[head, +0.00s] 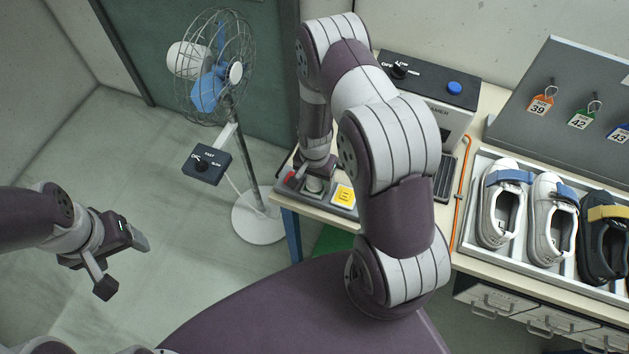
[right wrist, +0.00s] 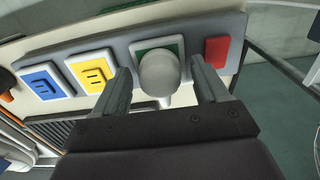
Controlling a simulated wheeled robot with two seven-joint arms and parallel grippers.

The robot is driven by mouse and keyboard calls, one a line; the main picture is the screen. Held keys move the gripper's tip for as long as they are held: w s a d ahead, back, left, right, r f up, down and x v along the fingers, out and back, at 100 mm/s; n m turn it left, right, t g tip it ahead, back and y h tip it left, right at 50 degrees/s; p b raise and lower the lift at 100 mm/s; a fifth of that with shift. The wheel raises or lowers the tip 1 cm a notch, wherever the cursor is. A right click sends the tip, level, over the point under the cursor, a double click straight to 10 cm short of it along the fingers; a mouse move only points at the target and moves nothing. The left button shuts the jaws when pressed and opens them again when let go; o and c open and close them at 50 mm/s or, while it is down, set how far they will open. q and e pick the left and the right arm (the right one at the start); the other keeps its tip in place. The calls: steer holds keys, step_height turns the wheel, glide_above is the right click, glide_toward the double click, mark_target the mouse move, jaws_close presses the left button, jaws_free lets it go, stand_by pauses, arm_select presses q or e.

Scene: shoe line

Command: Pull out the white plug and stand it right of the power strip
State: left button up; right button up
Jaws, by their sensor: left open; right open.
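The power strip (right wrist: 193,36) is grey, with blue, yellow and green-framed sockets and a red switch (right wrist: 217,51). In the head view the strip's near part shows at the table's left end, partly behind my right arm. The white plug (right wrist: 158,72) is round-topped and sits in the green-framed socket; it also shows in the head view (head: 314,185). My right gripper (right wrist: 159,80) is open, with one finger on each side of the plug; I cannot tell whether they touch it. My left gripper (head: 123,266) is open and empty over the floor.
Shoes stand in a white tray (head: 466,222) at the right. A control box (head: 430,82) with a blue button stands behind my right arm. A fan (head: 215,70) stands on the floor, left of the table.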

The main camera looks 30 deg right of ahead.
stand_by(0.4)
jaws_close()
steer(key=shift+r+p, duration=2.55)
steer(key=shift+r, duration=0.5)
steer(key=shift+f, duration=0.1)
